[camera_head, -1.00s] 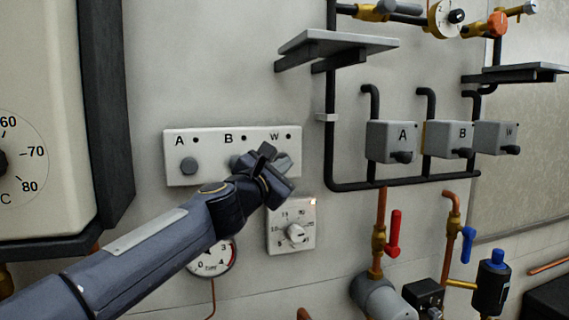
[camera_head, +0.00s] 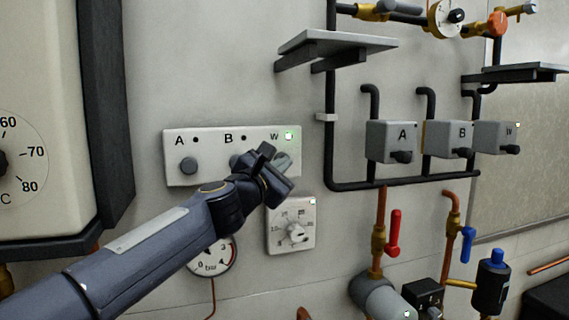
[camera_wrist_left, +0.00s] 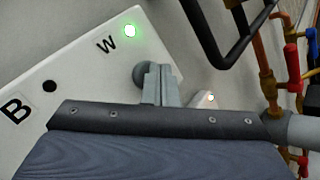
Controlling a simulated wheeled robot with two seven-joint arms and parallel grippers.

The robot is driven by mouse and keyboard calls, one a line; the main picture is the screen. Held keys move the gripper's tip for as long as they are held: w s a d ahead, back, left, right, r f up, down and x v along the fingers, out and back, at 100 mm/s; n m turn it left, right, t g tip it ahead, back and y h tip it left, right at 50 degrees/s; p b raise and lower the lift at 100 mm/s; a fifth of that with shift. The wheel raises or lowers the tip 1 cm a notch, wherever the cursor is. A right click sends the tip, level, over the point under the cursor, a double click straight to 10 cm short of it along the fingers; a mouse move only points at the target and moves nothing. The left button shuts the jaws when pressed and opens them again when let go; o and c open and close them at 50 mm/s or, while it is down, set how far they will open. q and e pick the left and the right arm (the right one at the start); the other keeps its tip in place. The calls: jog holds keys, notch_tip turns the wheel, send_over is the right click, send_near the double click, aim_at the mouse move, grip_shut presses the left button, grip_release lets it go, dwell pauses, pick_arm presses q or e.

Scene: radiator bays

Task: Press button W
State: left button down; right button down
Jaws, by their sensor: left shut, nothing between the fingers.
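The white button panel (camera_head: 215,172) is on the wall with buttons labelled A, B and W. Button A (camera_head: 189,166) is fully visible. Button W (camera_wrist_left: 144,74) shows as a grey round knob in the left wrist view, below the W label, partly behind the fingers. The lamp beside the W label (camera_head: 289,135) glows green; the lamps by A and B are dark. My left gripper (camera_head: 279,160) is shut and empty, with its fingertips at button W, seemingly touching it. It hides part of W and most of button B. My right gripper is not in view.
Below the panel is a dial box (camera_head: 277,238) with a lit lamp, and a round gauge (camera_head: 212,262) partly behind my arm. A grey shelf (camera_head: 335,46) juts out above right. Black pipes and valve boxes A (camera_head: 390,138), B and W stand to the right.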

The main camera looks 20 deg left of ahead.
pick_arm(q)
jog(key=shift+s, duration=0.2)
jog(key=s+d, duration=0.3)
jog(key=s, duration=0.2)
jog(key=shift+d, duration=0.3)
dwell(0.3)
jog(key=s+a+f+m+g, duration=0.2)
jog(key=s+f+m+g, duration=0.4)
jog(key=s+f+m, duration=0.6)
jog(key=s+a+f+m+g, duration=0.2)
jog(key=s+f+m+g, duration=0.5)
jog(key=s+f+m, duration=0.5)
jog(key=s+f, duration=0.4)
jog(key=f, duration=0.3)
jog(key=s+f, duration=0.4)
jog(key=f, duration=0.4)
jog(key=shift+s+a+m+g, duration=0.2)
jog(key=shift+s+m+g, duration=0.1)
jog(key=shift+m, duration=0.1)
jog(key=shift+r, duration=0.1)
